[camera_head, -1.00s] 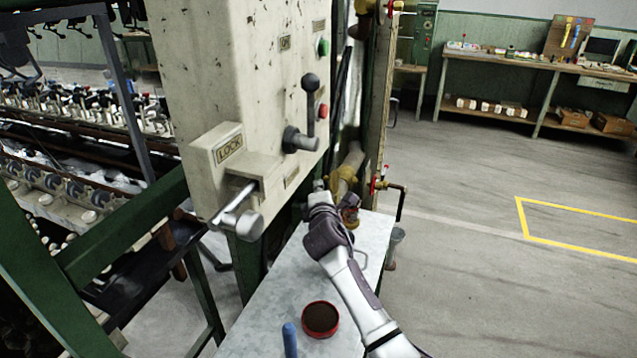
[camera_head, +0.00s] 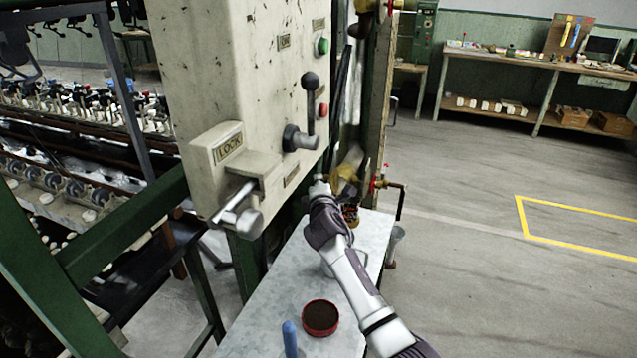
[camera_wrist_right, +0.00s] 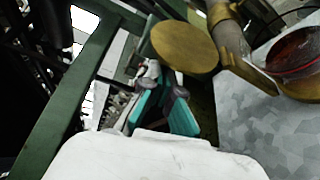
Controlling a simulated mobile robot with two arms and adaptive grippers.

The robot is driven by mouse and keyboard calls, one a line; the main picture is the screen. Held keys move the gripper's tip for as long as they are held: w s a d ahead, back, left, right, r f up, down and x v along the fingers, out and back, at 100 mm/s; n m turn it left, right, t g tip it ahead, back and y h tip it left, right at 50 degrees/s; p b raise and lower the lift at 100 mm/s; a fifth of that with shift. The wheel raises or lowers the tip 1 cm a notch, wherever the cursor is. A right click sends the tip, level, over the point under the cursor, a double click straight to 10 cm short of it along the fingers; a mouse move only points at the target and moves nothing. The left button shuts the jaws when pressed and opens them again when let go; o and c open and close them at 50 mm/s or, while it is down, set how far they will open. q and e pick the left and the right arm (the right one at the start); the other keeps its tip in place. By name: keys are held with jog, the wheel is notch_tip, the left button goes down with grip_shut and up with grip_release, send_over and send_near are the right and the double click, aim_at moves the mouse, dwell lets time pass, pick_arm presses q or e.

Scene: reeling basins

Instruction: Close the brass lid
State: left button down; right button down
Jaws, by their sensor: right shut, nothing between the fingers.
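The brass lid shows in the right wrist view as a round, flat brass disc (camera_wrist_right: 185,46), tilted up beside a brass fitting. A red round vessel (camera_wrist_right: 297,50) sits to its right, partly cut off by the frame edge. In the head view the brass fitting (camera_head: 345,178) is at the foot of the pipe, partly hidden by my right arm. My right gripper (camera_head: 320,187) reaches in beside it from the front. In the wrist view its teal fingers (camera_wrist_right: 161,88) are shut and empty, just below the disc; contact is unclear. My left gripper is out of view.
A cream control box with a LOCK plate (camera_head: 229,147) and a black-knobbed lever (camera_head: 309,95) stands left of the arm. On the grey metal table (camera_head: 262,318) are a red tin (camera_head: 320,318) and a blue-topped item (camera_head: 289,336). Open floor lies right.

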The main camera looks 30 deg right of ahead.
aim_at(333, 174)
jog(key=shift+s+d+r, duration=0.1)
jog(key=shift+d+r, duration=0.05)
jog(key=s+d+m, duration=0.1)
jog(key=s+d+r+m+t+b, duration=0.1)
jog(key=shift+s+d+r+m, duration=0.15)
jog(key=shift+s+r+m, duration=0.1)
jog(key=shift+s+m, duration=0.15)
jog(key=shift+s+d+f+p, duration=0.15)
jog(key=shift+s+d+p, duration=0.35)
jog(key=shift+s+d, duration=0.2)
jog(key=shift+s+f, duration=0.1)
jog(key=shift+s, duration=0.05)
dwell(0.8)
